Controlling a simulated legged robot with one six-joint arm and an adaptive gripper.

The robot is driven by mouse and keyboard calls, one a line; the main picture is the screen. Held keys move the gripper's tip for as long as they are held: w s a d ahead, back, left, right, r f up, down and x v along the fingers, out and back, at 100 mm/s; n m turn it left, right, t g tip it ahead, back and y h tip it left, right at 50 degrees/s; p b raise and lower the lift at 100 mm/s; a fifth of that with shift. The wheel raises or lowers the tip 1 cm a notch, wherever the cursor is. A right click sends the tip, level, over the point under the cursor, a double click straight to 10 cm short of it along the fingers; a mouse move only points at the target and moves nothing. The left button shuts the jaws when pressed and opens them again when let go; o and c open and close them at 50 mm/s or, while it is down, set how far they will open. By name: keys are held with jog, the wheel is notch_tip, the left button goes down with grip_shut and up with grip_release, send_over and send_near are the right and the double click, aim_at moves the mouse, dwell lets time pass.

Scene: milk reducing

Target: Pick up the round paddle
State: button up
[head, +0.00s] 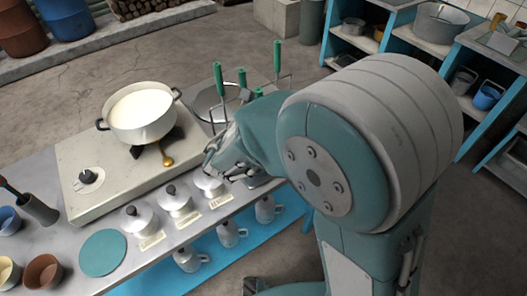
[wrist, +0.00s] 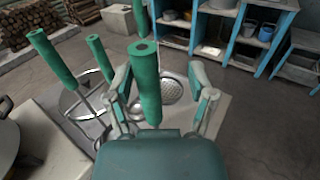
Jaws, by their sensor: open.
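My gripper (wrist: 160,76) is open, with its fingers apart on either side of a green handle (wrist: 149,88) in the wrist view. The handle stands upright between them, and I cannot tell whether a finger touches it. A perforated round metal head (wrist: 172,91) shows beyond it. Which handle belongs to the round paddle is unclear. In the head view my gripper (head: 226,165) is low over the counter, partly hidden by my arm, near the green-handled tools (head: 218,76).
A white pot (head: 141,112) of milk stands on the stove (head: 85,160) to the left. Several small lidded pots (head: 174,199) line the counter's front edge. Blue shelves (head: 400,35) stand at the back right. Open floor (head: 110,70) lies behind the counter.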

jog(key=shift+w, duration=0.5)
jog(key=shift+w+a, duration=0.1)
jog(key=shift+a, duration=0.8)
jog(key=shift+d, duration=0.35)
jog(key=c, duration=0.9)
jog(key=shift+d, duration=0.4)
grip_shut()
jog(key=shift+a, duration=0.1)
